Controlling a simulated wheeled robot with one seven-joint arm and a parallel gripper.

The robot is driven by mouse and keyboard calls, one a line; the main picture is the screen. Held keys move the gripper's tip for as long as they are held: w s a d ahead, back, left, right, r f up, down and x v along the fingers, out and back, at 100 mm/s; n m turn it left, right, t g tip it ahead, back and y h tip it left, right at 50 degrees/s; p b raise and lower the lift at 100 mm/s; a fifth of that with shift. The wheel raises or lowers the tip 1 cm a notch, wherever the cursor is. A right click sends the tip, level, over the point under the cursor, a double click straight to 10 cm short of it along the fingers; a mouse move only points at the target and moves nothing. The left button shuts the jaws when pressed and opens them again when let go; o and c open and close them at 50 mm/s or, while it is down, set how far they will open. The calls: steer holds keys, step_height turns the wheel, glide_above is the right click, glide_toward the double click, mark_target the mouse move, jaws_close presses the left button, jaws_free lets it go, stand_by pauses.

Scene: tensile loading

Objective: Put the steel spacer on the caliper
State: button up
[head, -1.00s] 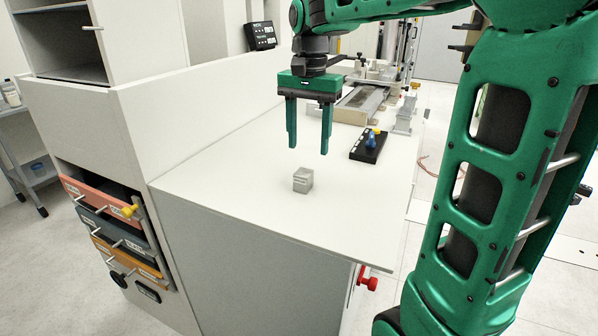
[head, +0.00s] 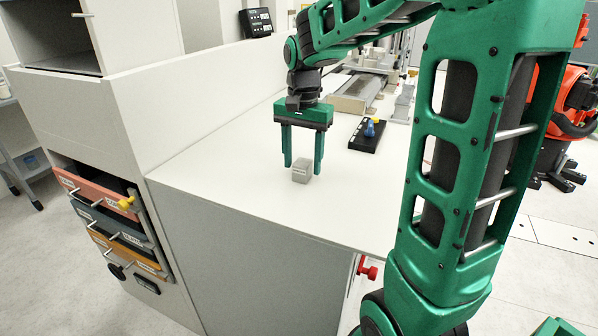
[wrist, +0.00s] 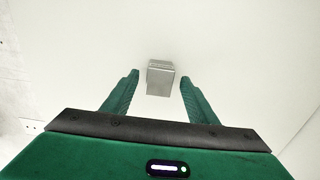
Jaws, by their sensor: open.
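The steel spacer (head: 302,171) is a small grey metal block standing on the white table top. In the wrist view the spacer (wrist: 160,78) lies just beyond the fingertips, roughly midway between them. My gripper (head: 302,170) points down with its two green fingers apart, one to each side of the spacer in the head view. It is open and empty. In the wrist view my gripper (wrist: 159,76) shows clear gaps between the spacer and both fingers. I cannot make out a caliper for certain in either view.
A black block (head: 367,135) with blue and yellow parts lies behind and right of the spacer. A beige machine (head: 357,92) stands further back. A raised white wall (head: 215,80) bounds the table on the left. The table's front is clear.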

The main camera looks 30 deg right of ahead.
steer(key=shift+f, duration=0.65)
steer(key=c, duration=1.3)
jaws_close()
steer(key=shift+r, duration=0.15)
